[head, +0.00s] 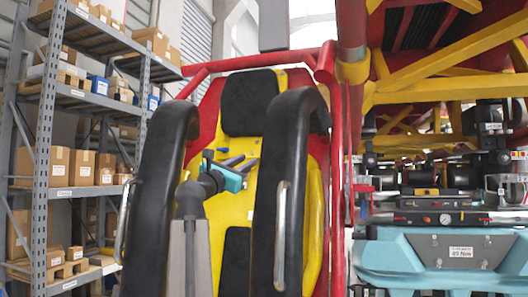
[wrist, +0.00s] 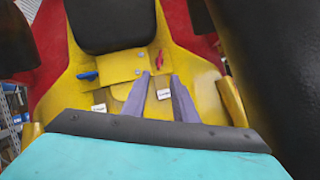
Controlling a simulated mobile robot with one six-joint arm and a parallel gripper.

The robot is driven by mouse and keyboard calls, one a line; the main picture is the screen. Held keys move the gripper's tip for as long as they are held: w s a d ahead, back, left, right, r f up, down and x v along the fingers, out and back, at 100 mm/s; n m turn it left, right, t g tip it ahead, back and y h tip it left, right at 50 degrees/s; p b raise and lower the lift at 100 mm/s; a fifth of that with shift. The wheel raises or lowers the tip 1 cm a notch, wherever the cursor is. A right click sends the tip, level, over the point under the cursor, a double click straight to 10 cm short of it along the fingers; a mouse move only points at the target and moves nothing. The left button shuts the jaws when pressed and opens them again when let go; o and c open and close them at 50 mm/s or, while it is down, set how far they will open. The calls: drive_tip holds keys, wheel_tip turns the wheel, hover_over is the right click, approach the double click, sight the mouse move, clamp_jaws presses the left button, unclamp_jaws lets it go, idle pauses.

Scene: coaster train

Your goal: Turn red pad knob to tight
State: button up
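A small red knob (wrist: 159,58) sits on the yellow seat back in the wrist view, just below the black head pad (wrist: 108,22). Its pointing direction is too small to read surely. A blue knob (wrist: 88,76) is at the left of the same panel. Two white labels (wrist: 163,94) lie below the knobs, too blurred to read. My gripper (wrist: 160,78) is open and empty, its grey fingers apart and pointing toward the panel below the red knob. In the head view my gripper (head: 242,160) is in front of the yellow seat (head: 230,212); I cannot make out the red knob there.
Black padded restraints (head: 292,170) with metal handles flank the seat, the left one (head: 160,180) beside my arm. A red tubular frame (head: 330,130) stands at the right. Shelves with boxes (head: 72,165) are at far left, and a light blue cart (head: 440,260) at right.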

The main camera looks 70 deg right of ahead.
drive_tip(key=p+x, duration=0.4)
drive_tip(key=x, duration=0.9)
drive_tip(key=shift+d, duration=0.15)
drive_tip(key=shift+r, duration=0.1)
clamp_jaws()
